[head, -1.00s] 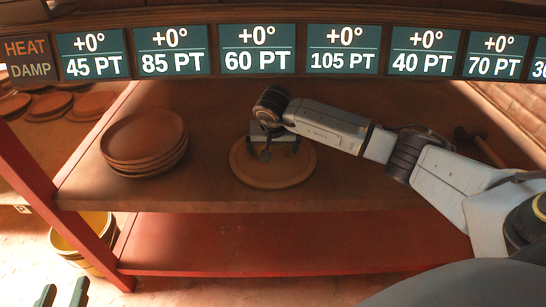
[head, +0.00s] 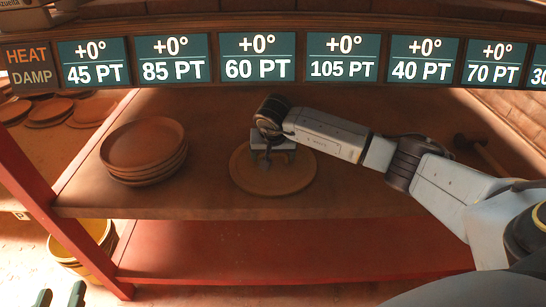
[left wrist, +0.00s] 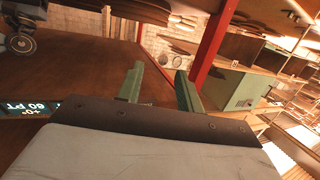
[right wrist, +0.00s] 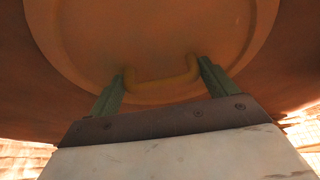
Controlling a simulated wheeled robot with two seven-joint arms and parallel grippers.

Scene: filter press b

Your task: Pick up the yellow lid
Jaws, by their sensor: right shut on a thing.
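The yellow lid, a round tan-yellow disc (head: 247,180), lies flat at the middle of the brown tabletop in the head view. In the right wrist view the lid (right wrist: 150,40) fills the upper part, with a yellow bar handle (right wrist: 160,82) across it. My right gripper (head: 270,160) is over the lid, its green fingers at the two ends of the handle, shut on it in the right wrist view (right wrist: 160,78). I cannot tell any gap between lid and table. My left gripper (head: 62,298) is at the bottom left, open and empty in the left wrist view (left wrist: 160,83).
A stack of brown discs (head: 145,150) stands left of the lid on the table (head: 210,115). A hammer-like tool (head: 480,150) lies at the right. A yellow bucket (head: 88,240) stands below the table's left end. Number panels (head: 255,57) hang across the back.

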